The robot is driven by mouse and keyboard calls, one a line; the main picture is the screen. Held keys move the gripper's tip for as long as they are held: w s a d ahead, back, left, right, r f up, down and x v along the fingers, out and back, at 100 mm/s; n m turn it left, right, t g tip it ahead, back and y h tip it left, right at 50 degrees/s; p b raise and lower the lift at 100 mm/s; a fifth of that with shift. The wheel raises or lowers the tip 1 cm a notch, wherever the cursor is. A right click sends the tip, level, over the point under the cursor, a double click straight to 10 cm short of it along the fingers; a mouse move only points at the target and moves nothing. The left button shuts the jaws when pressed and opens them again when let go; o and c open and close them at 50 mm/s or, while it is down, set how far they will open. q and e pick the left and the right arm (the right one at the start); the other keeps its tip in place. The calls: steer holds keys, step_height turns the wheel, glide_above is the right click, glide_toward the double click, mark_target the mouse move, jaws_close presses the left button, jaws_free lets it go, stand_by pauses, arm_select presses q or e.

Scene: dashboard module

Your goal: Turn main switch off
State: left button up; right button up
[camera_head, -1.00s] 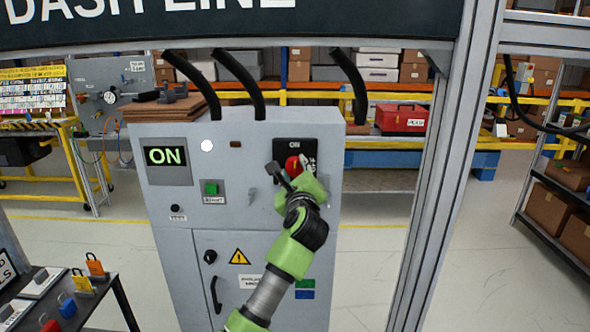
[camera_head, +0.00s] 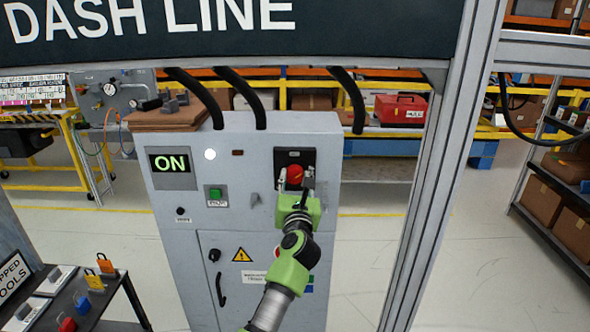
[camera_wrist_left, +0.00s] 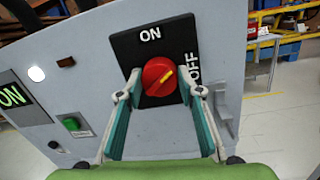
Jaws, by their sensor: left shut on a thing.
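The main switch is a red round knob (camera_head: 295,174) on a black plate (camera_head: 294,156) at the cabinet's upper right. My left gripper (camera_head: 296,184) is at the switch from below. In the left wrist view its two fingers (camera_wrist_left: 160,96) sit on either side of the knob, shut on it. My right gripper is not in view.
The grey cabinet (camera_head: 228,160) has a display (camera_head: 172,163) reading ON, a lit white lamp (camera_head: 210,154) and a green button (camera_head: 215,193). A metal post (camera_head: 430,190) stands to the right. A dark table (camera_head: 95,300) with padlocks is at lower left.

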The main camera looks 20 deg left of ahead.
arm_select(q)
steer(key=m+p, duration=0.4)
steer(key=shift+r+m+h, duration=0.1)
steer(key=shift+m+h, duration=0.2)
steer(key=shift+m, duration=0.1)
steer(key=shift+m+p, duration=1.1)
steer(key=shift+m, duration=0.3)
steer(key=shift+o, duration=0.2)
steer(key=shift+f, duration=0.2)
steer(key=shift+c, duration=0.2)
steer(key=o, duration=1.1)
steer(key=v, duration=0.7)
steer(key=shift+s+f, duration=0.15)
steer(key=shift+s, duration=0.1)
